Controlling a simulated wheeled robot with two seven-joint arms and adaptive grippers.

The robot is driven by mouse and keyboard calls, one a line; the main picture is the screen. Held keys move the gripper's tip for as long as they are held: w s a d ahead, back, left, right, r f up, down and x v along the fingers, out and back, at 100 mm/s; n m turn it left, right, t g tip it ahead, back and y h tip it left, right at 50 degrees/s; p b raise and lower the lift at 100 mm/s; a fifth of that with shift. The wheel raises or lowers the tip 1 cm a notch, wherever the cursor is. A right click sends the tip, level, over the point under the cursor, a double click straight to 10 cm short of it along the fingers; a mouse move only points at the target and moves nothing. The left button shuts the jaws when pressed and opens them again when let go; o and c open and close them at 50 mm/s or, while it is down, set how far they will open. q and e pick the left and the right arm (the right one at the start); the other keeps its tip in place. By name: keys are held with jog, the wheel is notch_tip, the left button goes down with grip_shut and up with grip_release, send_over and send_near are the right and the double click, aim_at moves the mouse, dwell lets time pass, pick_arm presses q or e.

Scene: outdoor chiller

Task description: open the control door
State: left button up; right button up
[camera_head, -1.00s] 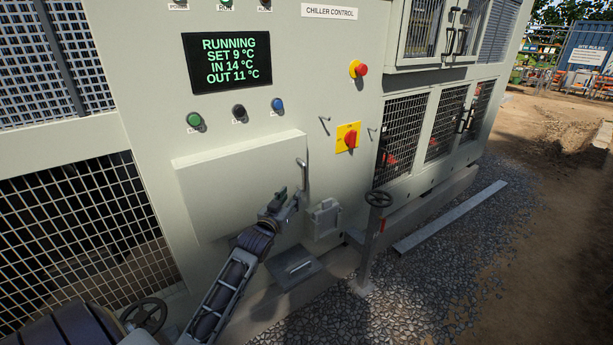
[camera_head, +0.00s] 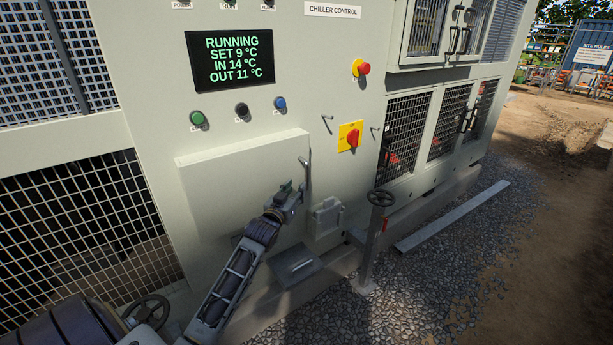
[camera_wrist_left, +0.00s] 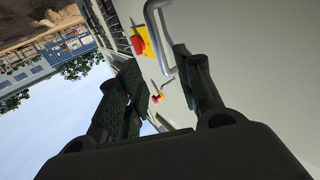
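The control door (camera_head: 235,185) is a pale raised panel on the chiller front and looks shut. Its bar handle (camera_head: 308,168) is upright near the right edge. In the left wrist view the grey handle (camera_wrist_left: 154,14) shows beyond and between the fingertips. My left gripper (camera_head: 291,189) is just below and left of the handle in the head view. In the left wrist view my left gripper (camera_wrist_left: 157,68) has its two dark fingers apart, with nothing held between them. My right gripper is in neither view.
A yellow plate with a red rotary switch (camera_head: 350,136) and a red stop button (camera_head: 362,68) are right of the door. A small grey box (camera_head: 327,217) sits below the handle.

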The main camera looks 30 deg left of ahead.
aim_at(306, 175)
pick_arm(q)
jog(key=shift+w+a, duration=0.25)
jog(key=shift+w, duration=0.95)
jog(key=shift+w+a, duration=0.25)
jog(key=shift+w, duration=0.95)
jog(key=shift+w+a, duration=0.15)
jog(key=shift+w, duration=0.85)
jog(key=shift+w+a, duration=0.25)
jog(key=shift+w, duration=0.7)
jog(key=shift+w+a, duration=0.2)
jog(key=shift+w, duration=0.9)
jog(key=c, duration=0.6)
grip_shut()
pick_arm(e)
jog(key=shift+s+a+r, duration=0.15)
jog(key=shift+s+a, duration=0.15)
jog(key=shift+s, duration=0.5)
